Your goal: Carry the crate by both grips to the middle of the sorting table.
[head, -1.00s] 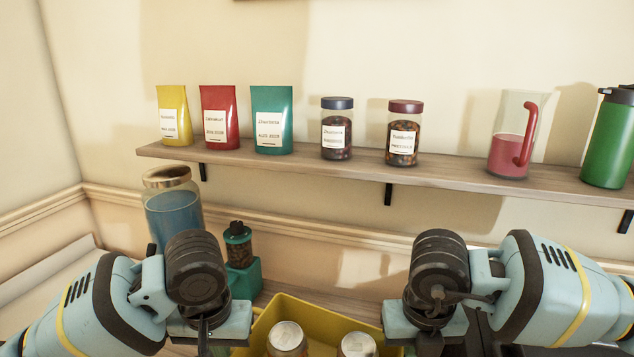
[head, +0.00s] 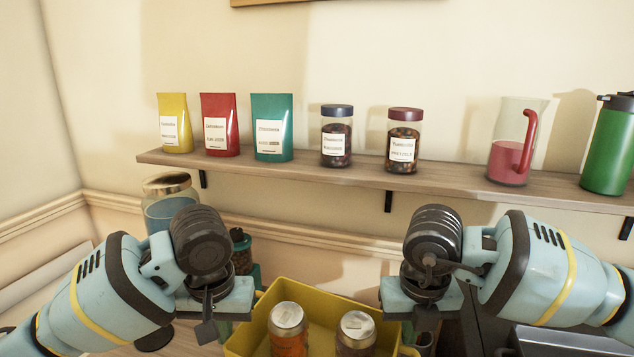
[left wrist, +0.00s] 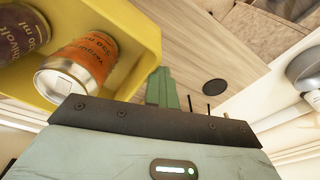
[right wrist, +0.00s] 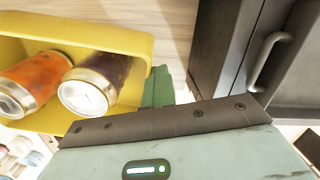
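The yellow crate (head: 262,310) is at the bottom centre of the head view, with an orange-labelled can (head: 289,330) and a dark-labelled can (head: 356,335) standing inside. My left gripper (head: 224,328) is at its left end and my right gripper (head: 408,330) at its right end. In the left wrist view (left wrist: 162,88) and the right wrist view (right wrist: 157,88), the green fingers are close together against the crate's ends. Both appear shut on its grips, which are mostly hidden. The wooden table top (left wrist: 205,50) shows past the crate in the left wrist view.
A wall shelf (head: 300,172) behind holds bags, jars, a pitcher and a green flask. A glass jar (head: 160,212) and a teal grinder (head: 241,252) stand behind my left arm. A dark round disc (left wrist: 215,87) lies on the wood. A dark cabinet (right wrist: 222,40) is at the right.

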